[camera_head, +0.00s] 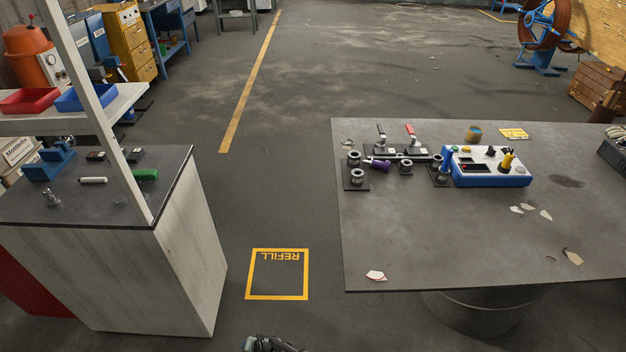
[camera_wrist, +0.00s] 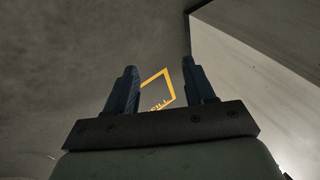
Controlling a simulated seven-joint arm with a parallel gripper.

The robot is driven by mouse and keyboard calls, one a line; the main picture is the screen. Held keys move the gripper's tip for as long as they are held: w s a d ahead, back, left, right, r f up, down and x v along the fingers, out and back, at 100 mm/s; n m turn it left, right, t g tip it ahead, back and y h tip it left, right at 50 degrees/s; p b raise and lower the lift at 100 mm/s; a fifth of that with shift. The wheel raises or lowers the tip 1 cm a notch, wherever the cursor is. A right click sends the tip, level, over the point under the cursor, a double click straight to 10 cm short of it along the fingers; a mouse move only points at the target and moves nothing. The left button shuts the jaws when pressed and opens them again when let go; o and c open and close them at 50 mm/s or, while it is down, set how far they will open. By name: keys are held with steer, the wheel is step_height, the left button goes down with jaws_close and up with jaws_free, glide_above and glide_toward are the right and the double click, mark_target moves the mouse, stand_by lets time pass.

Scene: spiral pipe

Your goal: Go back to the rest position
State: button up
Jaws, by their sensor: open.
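My gripper (camera_wrist: 160,88) shows in the wrist view with its two dark fingers apart and nothing between them. Beyond the fingers lies the grey floor with the yellow REFILL square (camera_wrist: 170,86). In the head view only a small dark part of my gripper (camera_head: 268,343) shows at the bottom edge, below the yellow REFILL square (camera_head: 277,298) on the floor. It is between the cabinet and the table, apart from both. No spiral pipe can be made out in either view.
A cabinet (camera_head: 180,255) with a shelf stands at left. The floor between is clear.

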steer(key=s+d+r+g+h, duration=0.1)
steer(key=s+d, duration=0.3)
steer(key=d, duration=0.6)
steer(key=s+d+r+n+g+h, duration=0.1)
steer(key=s+d+r+g, duration=0.1)
steer(key=d, duration=0.8)
steer(key=s+d+r+g+h, duration=0.2)
steer(key=s+d+g, duration=0.2)
steer(key=d, duration=0.6)
steer(key=s, duration=0.2)
steer(key=shift+s+d+r+n, duration=0.3)
steer(key=shift+d+r, duration=0.05)
steer(key=s+d+r+g, duration=0.1)
steer(key=s+d, duration=0.1)
steer(key=d, duration=0.1)
steer(key=s+d+r+g, duration=0.1)
steer(key=s+d+r, duration=0.1)
steer(key=s, duration=0.1)
steer(key=s+d+r+g+h, duration=0.1)
steer(key=s+d+r, duration=0.1)
steer(key=s+d, duration=0.1)
steer(key=shift+s+d+r, duration=0.2)
steer(key=shift+d, duration=0.1)
steer(key=shift+c, duration=0.4)
steer(key=shift+w, duration=0.1)
